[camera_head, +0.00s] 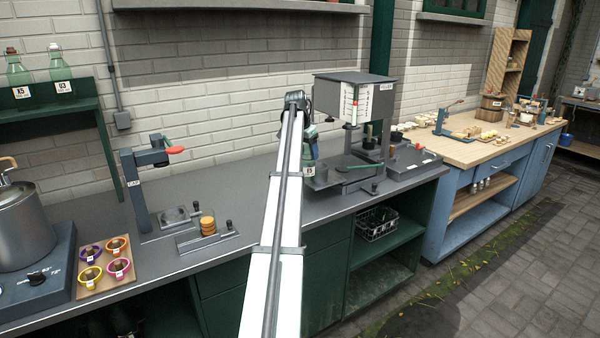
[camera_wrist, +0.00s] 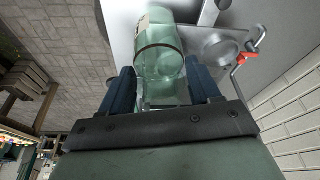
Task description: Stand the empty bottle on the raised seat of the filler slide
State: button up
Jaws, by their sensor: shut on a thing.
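My gripper (camera_wrist: 160,88) is shut on a pale green glass bottle (camera_wrist: 160,58), with a dark blue finger on either side. In the head view the bottle (camera_head: 308,165) hangs upright with a white label, partly hidden by my arm, at the left end of the filler. The filler (camera_head: 354,95) is a grey box on a stand, with a flat slide plate (camera_head: 338,176) in front. The raised seat cannot be made out clearly. I cannot tell whether the bottle touches the plate.
The capper (camera_head: 140,180) with a red handle stands to the left. A green bar (camera_head: 358,167) lies across the filler's front. Two more bottles (camera_head: 60,65) stand on the green shelf (camera_head: 55,105).

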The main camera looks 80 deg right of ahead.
jog(key=s+d+r+m, duration=0.2)
jog(key=s+d+r, duration=0.1)
jog(key=d+r, duration=0.5)
jog(key=shift+g, duration=0.3)
jog(key=shift+w+x, duration=0.2)
jog(key=shift+x, duration=0.95)
jog(key=shift+w+x, duration=0.25)
jog(key=shift+x, duration=0.95)
jog(key=shift+f, duration=0.1)
jog(key=shift+f, duration=0.5)
jog(key=shift+f, duration=0.1)
jog(key=shift+f, duration=0.35)
jog(key=shift+f, duration=0.4)
jog(key=o, duration=1.1)
jog(key=shift+c, duration=0.2)
